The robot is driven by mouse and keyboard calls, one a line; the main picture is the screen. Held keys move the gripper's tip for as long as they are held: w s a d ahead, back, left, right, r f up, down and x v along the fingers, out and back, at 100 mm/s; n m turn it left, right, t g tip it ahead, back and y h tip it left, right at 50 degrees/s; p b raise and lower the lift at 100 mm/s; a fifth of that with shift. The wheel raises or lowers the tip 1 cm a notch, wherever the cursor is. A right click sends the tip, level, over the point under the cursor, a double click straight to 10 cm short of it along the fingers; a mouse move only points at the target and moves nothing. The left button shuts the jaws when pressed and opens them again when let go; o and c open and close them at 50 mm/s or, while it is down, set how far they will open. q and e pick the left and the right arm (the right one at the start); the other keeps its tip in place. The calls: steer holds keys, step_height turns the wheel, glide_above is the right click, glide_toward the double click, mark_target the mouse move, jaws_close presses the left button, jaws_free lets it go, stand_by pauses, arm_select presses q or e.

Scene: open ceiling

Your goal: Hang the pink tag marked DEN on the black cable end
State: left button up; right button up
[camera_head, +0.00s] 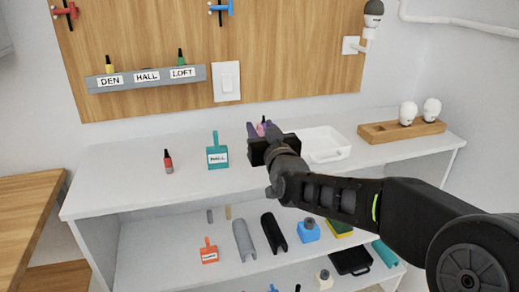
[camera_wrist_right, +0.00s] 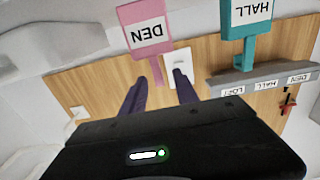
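The pink tag marked DEN (camera_wrist_right: 147,30) appears upside down in the right wrist view, its stem pointing toward my fingers. In the head view only a bit of pink (camera_head: 261,129) shows; my right gripper hides the rest. My right gripper (camera_head: 262,130) is open, its purple fingers apart on either side of the stem's end; I see no clear contact. Short black pieces hang under a red clip (camera_head: 65,10) and a blue clip (camera_head: 221,8) on the wooden board; I cannot tell which is the black cable end. My left gripper is not in view.
A white tray (camera_head: 325,144) is to the right. The grey strip (camera_head: 150,86) carries DEN, HALL and LOFT labels. An orange tag (camera_head: 209,252) is below.

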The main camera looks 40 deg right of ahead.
steer(key=shift+x, duration=1.2)
steer(key=shift+c, duration=0.3)
jaws_close()
stand_by(0.5)
